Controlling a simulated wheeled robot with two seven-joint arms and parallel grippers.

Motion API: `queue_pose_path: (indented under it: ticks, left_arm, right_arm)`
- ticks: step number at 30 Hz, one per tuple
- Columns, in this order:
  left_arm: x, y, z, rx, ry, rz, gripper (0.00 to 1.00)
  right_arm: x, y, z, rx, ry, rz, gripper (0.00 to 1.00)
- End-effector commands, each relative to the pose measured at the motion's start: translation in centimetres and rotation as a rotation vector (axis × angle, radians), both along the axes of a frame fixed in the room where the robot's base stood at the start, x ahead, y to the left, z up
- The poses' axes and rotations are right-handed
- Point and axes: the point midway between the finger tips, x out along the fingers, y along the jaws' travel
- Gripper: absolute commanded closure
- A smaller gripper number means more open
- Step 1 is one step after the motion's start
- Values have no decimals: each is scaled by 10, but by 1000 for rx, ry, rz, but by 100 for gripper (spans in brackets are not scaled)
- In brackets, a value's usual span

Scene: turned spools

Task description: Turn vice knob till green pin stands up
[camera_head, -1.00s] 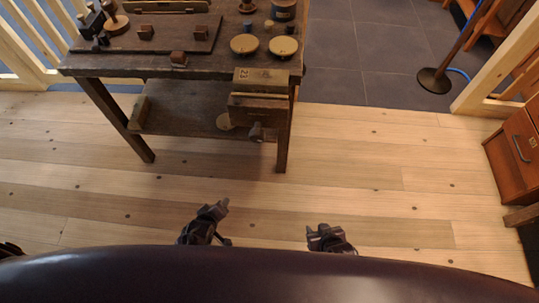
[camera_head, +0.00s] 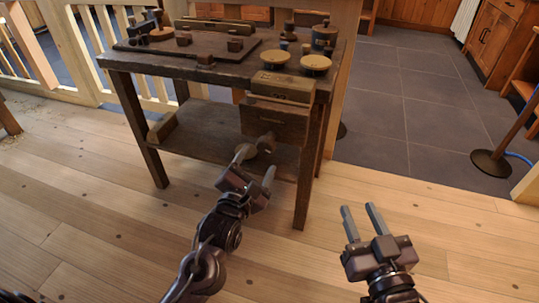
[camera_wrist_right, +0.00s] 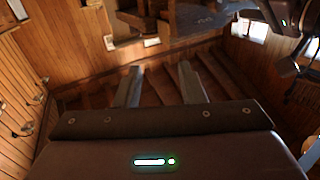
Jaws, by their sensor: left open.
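The wooden vice (camera_head: 275,121) is on the front right of the workbench, with a pale block (camera_head: 282,87) on top. Its round knob (camera_head: 266,143) sticks out low on the front face. My left gripper (camera_head: 256,166) is open just in front of and below the knob in the head view, its fingers apart; I cannot tell whether it touches. It partly covers the knob's surroundings. My right gripper (camera_head: 360,208) is open and empty over the floor, right of the bench. Its two spread fingers also show in the right wrist view (camera_wrist_right: 158,78). I see no green pin.
The workbench (camera_head: 225,75) carries two round pale discs (camera_head: 316,63), small blocks and jars. Its front right leg (camera_head: 308,180) stands close to my left gripper. A lower shelf (camera_head: 205,130) lies behind. The wooden floor right of the bench is clear. A stand base (camera_head: 491,162) is far right.

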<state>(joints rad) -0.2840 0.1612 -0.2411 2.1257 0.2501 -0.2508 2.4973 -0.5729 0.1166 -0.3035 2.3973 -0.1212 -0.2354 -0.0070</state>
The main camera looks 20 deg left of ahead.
Motion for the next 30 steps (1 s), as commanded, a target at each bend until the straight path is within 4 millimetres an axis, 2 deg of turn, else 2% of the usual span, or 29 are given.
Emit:
queue_pose_path:
  ticks: [9,15,21,28,30]
  left_arm:
    - [44,-1,0,5,-2,0,36]
    - [63,-2,-1,4,0,-1,36]
    - [70,-2,0,5,1,1,36]
    - [70,-2,0,5,2,0,36]
    - [70,-2,0,5,2,0,43]
  right_arm:
    - [0,-5,58,103,-252,-11,64]
    - [-6,-9,88,156,-380,-15,64]
    - [-9,-11,100,177,-433,-16,64]
    - [-9,-12,101,179,-438,-16,64]
    - [-9,-12,101,179,-437,-16,64]
